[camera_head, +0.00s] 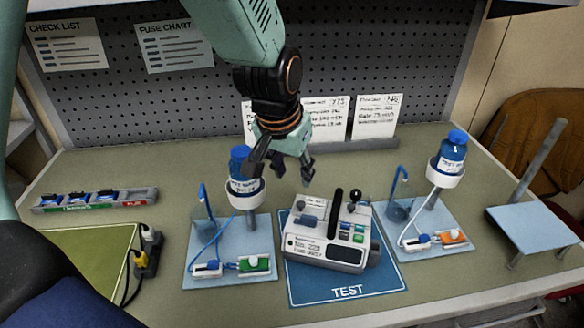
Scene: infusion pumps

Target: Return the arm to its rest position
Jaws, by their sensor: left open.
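My left gripper (282,168) hangs from the top centre, above the workbench. Its fingers are open and point down. It is near the left blue bottle (240,160) and in front of part of it; I cannot tell whether they touch. A white and grey pump unit (327,238) sits on the blue TEST mat (345,293), below and right of the gripper. Nothing shows between the fingers. My right gripper is not in view.
Left and right stands (205,283) and (468,247) hold blue bottles, the right bottle (452,150) upright. A fuse tray (95,200) lies left, near a green mat (80,265) with a plug (148,255). A small raised platform (535,228) stands right. A pegboard (380,60) closes the back.

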